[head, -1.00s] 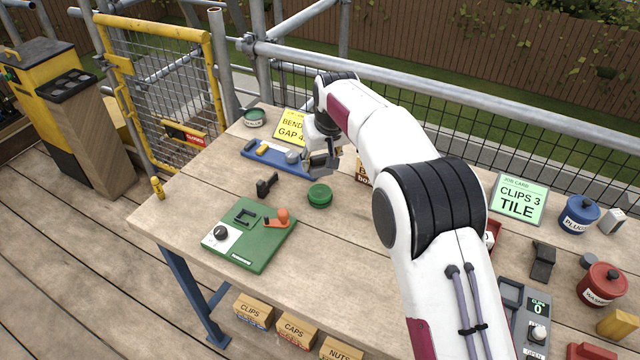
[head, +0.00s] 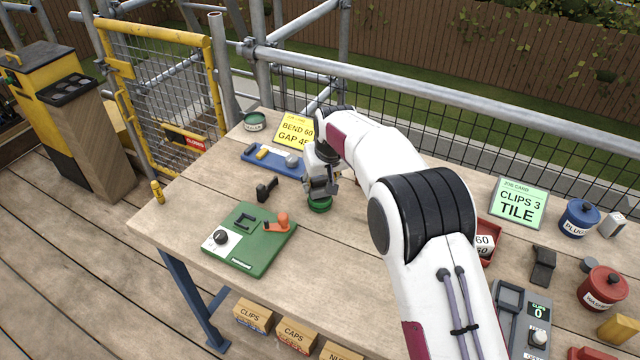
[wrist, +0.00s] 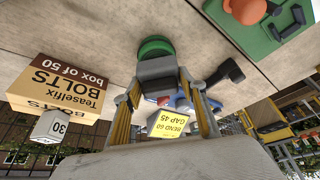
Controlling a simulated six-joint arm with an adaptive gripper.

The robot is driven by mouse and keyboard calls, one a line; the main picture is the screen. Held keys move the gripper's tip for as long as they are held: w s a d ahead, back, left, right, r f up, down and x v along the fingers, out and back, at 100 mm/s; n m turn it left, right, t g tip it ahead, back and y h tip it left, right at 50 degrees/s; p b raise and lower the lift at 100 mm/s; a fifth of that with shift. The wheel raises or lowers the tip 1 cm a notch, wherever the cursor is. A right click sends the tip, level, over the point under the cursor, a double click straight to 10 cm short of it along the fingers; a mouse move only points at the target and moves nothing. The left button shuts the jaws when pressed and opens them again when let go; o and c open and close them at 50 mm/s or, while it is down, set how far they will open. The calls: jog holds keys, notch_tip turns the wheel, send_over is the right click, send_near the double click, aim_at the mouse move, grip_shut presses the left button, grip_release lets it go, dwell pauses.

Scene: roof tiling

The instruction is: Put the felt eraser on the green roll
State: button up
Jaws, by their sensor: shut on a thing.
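My gripper (head: 321,188) is low over the green roll (head: 320,205), a short round green thing lying on the bench. In the wrist view my gripper (wrist: 163,92) is shut on a grey block, the felt eraser (wrist: 156,70). The eraser covers the near part of the green roll (wrist: 155,46) in that view. I cannot tell whether the eraser touches the roll's top or hangs just above it. In the head view the eraser is hard to make out between the fingers.
A black part (head: 266,188) stands left of the roll. A blue tray (head: 262,161) lies behind it, and a green board (head: 250,239) lies front left. A Teasefix bolts box (wrist: 58,86) stands near in the wrist view. Bare bench lies in front of the roll.

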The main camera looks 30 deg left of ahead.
jog(key=shift+f, duration=0.35)
jog(key=shift+f, duration=0.1)
jog(key=o, duration=1.1)
jog(key=v, duration=1.2)
dwell(0.5)
